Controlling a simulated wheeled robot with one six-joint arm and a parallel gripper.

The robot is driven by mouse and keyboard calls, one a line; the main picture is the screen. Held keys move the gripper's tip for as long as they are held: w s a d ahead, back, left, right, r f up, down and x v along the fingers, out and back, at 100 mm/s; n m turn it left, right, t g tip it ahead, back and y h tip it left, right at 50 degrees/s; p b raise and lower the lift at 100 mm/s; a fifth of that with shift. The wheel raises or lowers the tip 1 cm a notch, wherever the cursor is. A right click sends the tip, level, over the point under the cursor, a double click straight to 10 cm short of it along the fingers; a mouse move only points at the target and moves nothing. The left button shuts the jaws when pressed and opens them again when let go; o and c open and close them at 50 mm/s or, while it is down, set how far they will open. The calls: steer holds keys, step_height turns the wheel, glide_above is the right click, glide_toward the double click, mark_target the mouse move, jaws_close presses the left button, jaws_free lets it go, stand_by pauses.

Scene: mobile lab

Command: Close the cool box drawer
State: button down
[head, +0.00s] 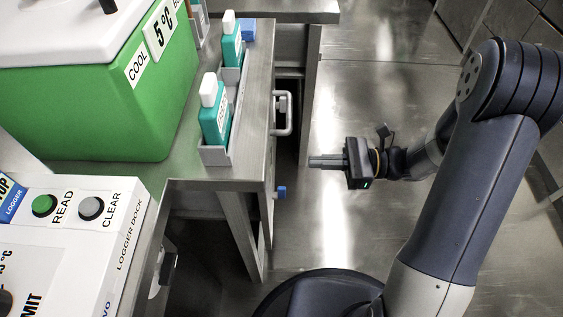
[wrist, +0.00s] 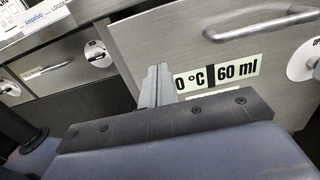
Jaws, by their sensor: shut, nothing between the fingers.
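The green cool box (head: 110,105) with a white lid and a "COOL 5 °C" label stands on the steel counter at the upper left of the head view. A steel drawer front (wrist: 205,48) with a bar handle (wrist: 260,22) and a label reading "0 °C 60 ml" fills the upper right of the wrist view. A bar handle (head: 286,115) also shows on the counter's front in the head view. My gripper (head: 312,161) is shut and empty, pointing left towards the cabinet. Its fingers (wrist: 157,82) overlap the label's left end.
Two teal bottles (head: 215,118) (head: 232,45) stand in a grey rack (head: 217,156) at the counter edge. The logger dock (head: 75,235) is at lower left. A grey panel (head: 313,85) projects beyond the counter. Smaller locked fronts (wrist: 63,78) sit left. Floor (head: 360,100) is clear around my gripper.

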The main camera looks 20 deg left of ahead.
steer(key=b+x, duration=0.1)
steer(key=x, duration=0.7)
steer(key=shift+a+b, duration=0.25)
steer(key=shift+b, duration=0.1)
steer(key=shift+s, duration=0.1)
steer(key=shift+p+x, duration=0.75)
steer(key=shift+x, duration=1.75)
steer(key=p+v, duration=0.2)
steer(key=v, duration=1.2)
